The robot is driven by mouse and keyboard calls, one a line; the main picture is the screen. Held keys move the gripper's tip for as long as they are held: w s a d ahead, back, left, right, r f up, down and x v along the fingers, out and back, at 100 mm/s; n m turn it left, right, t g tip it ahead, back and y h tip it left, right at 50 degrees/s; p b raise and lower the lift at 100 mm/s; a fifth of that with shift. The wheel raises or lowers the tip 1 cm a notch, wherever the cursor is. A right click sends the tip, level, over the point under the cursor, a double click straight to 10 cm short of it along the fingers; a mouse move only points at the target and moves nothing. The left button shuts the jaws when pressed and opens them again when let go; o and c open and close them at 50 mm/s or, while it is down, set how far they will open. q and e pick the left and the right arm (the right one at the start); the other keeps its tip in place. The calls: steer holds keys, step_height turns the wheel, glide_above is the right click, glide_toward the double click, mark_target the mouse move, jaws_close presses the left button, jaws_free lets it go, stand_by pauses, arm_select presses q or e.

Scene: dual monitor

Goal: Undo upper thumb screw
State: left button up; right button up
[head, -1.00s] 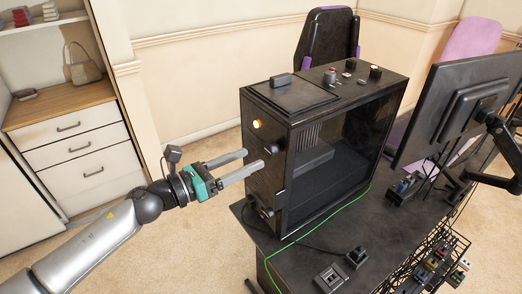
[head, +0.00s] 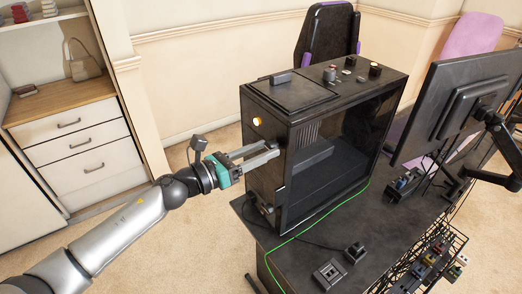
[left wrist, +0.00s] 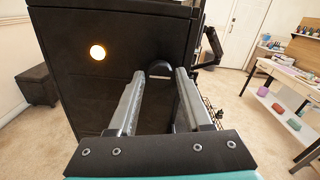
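The black PC case (head: 262,185) stands on the dark desk, its narrow side facing my left arm. The upper thumb screw is a dark knob on that side; it is hidden by the fingers in the head view and shows in the left wrist view as the upper thumb screw (left wrist: 159,68) between the fingertips. My left gripper (head: 275,148) has its two grey fingers on either side of it, with what looks like a narrow gap. The lower thumb screw (head: 267,210) sits lower on the same side. My right gripper is not in view.
A round yellow light (head: 257,121) glows above the fingers. A monitor (head: 455,95) on an arm stands right of the case. A green cable (head: 320,221) crosses the desk (head: 300,262). A drawer cabinet (head: 70,143) is at left, with open floor between.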

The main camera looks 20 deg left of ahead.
arm_select(q)
jaws_close()
